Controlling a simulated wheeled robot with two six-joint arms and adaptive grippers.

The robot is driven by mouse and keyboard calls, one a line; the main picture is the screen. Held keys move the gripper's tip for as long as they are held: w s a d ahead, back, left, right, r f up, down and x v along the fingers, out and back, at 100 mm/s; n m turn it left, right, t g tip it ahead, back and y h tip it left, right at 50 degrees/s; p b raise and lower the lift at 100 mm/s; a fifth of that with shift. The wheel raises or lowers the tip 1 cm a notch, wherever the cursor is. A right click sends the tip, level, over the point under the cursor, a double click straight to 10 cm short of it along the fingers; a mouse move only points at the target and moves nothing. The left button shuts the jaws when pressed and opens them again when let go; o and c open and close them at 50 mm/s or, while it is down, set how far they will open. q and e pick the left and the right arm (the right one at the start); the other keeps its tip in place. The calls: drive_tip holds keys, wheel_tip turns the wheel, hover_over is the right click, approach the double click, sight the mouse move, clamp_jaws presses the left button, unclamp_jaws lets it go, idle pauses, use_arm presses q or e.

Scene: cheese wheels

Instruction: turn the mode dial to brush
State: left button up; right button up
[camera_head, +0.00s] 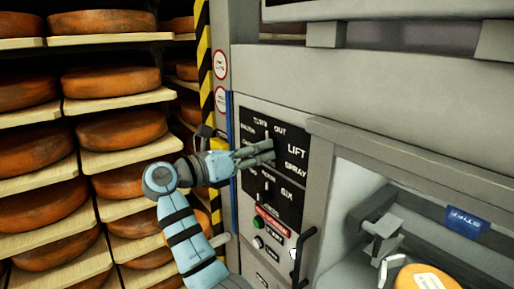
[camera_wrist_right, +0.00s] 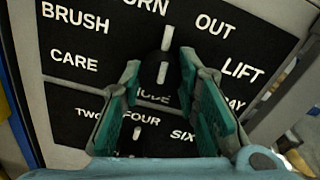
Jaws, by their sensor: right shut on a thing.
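The mode dial (camera_wrist_right: 163,62) is a dark knob with a white line on the black panel (camera_wrist_right: 75,125). Its line points roughly up, near the words TURN and OUT. BRUSH (camera_wrist_right: 75,17) is printed at the upper left of the dial, CARE below it, LIFT at the right. My right gripper (camera_wrist_right: 160,68) has its two teal fingers on either side of the dial, shut on it. In the head view my right gripper (camera_head: 266,152) reaches the panel from the left and hides much of the dial. My left gripper is not in view.
A second dial (camera_head: 268,188) with number words is below. Buttons and a dark handle (camera_head: 304,250) sit lower on the panel. Racks of orange cheese wheels (camera_head: 110,80) fill the left. At the right is an open machine bay with a cheese wheel (camera_head: 425,278).

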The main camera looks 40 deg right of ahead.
drive_tip(key=shift+n+p, duration=2.25)
drive_tip(key=shift+n, duration=3.65)
drive_tip(key=o, duration=0.9)
drive_tip(key=shift+o, duration=1.3)
drive_tip(key=shift+w, duration=0.1)
drive_tip(key=shift+r, duration=0.1)
